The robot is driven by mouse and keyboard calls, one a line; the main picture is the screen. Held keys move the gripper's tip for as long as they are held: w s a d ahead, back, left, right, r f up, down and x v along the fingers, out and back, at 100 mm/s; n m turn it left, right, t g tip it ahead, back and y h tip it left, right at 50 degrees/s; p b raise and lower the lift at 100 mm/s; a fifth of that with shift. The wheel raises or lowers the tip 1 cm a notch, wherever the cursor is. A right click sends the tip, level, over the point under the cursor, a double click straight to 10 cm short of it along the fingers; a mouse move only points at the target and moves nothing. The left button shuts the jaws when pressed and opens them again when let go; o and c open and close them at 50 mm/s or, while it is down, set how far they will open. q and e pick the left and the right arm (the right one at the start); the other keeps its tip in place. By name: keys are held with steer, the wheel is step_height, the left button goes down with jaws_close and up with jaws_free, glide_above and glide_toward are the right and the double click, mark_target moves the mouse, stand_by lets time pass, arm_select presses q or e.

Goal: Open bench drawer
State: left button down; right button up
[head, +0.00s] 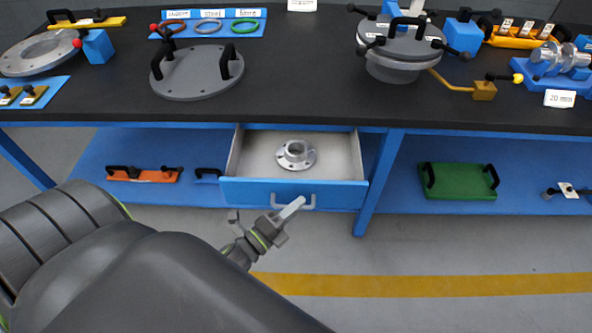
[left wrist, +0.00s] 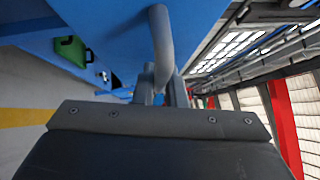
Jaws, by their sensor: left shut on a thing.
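The bench drawer (head: 235,191) has a blue front and a pale inside, and it stands pulled out below the black bench top. A grey flanged part (head: 295,155) lies inside it. The grey bar handle (head: 307,204) is on the drawer front, and it also shows in the left wrist view (left wrist: 160,45). In the left wrist view the handle runs down to the fingers, which are partly hidden behind the gripper body. My right gripper is not in view.
The black bench top (head: 300,105) carries a grey round plate with handles (head: 197,73) and a lidded vessel (head: 392,70). The blue lower shelf holds an orange piece (head: 143,176) and a green plate (head: 458,182). The floor before the drawer is clear.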

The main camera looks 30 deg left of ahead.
arm_select(q)
steer(key=shift+s+d, duration=0.55)
steer(key=shift+s, duration=0.35)
steer(key=c, duration=1.5)
jaws_free()
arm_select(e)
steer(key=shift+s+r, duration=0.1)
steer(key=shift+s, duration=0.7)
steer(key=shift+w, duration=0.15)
